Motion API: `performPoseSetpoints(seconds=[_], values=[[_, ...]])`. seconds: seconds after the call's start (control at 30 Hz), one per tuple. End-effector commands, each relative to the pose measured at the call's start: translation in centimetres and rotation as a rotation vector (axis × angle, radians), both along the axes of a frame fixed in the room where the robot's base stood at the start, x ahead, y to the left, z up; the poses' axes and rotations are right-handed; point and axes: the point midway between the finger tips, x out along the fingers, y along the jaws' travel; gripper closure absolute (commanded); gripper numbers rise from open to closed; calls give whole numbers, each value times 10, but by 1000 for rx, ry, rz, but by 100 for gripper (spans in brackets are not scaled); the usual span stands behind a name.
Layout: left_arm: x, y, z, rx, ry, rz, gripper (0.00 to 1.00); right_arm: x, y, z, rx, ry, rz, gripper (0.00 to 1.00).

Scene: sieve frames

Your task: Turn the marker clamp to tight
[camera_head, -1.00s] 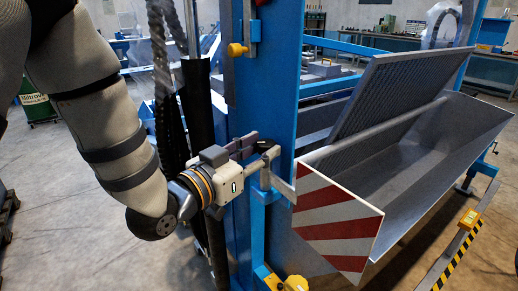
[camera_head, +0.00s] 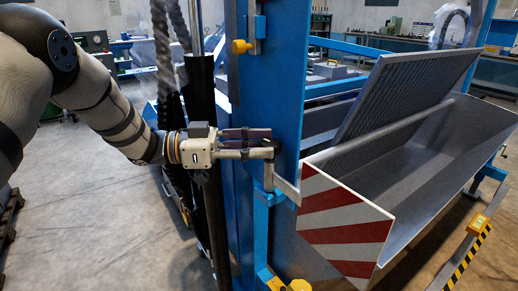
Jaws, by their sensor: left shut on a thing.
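The marker clamp (camera_head: 268,176) is a grey upright piece on a blue bracket on the blue post, left of the red-and-white striped marker board (camera_head: 345,222). A grey angled arm (camera_head: 286,188) runs from it to the board's upper left edge. My left gripper (camera_head: 270,146) reaches in from the left, roughly level, at the top of the clamp. Its fingers are shut on the clamp's dark handle (camera_head: 278,147), which they largely hide. The clamp's tight or loose setting cannot be read. My right gripper is not in view.
The tall blue post (camera_head: 282,60) stands behind the fingers. Dark hoses (camera_head: 162,50) and a black cylinder (camera_head: 202,105) stand close to my left arm. A long grey trough (camera_head: 440,150) with a tilted mesh screen (camera_head: 400,95) fills the right. Yellow knobs (camera_head: 240,47) stick out from the post.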

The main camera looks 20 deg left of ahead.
Motion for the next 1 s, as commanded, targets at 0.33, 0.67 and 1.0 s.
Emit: performPoseSetpoints(seconds=[0.33, 0.67, 1.0], values=[[2, -1, -2, 1, 1, -98, 93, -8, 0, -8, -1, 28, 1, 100], [2, -1, 0, -1, 1, -110, 93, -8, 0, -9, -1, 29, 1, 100], [2, -1, 0, -1, 0, -108, 45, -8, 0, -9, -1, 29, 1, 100]])
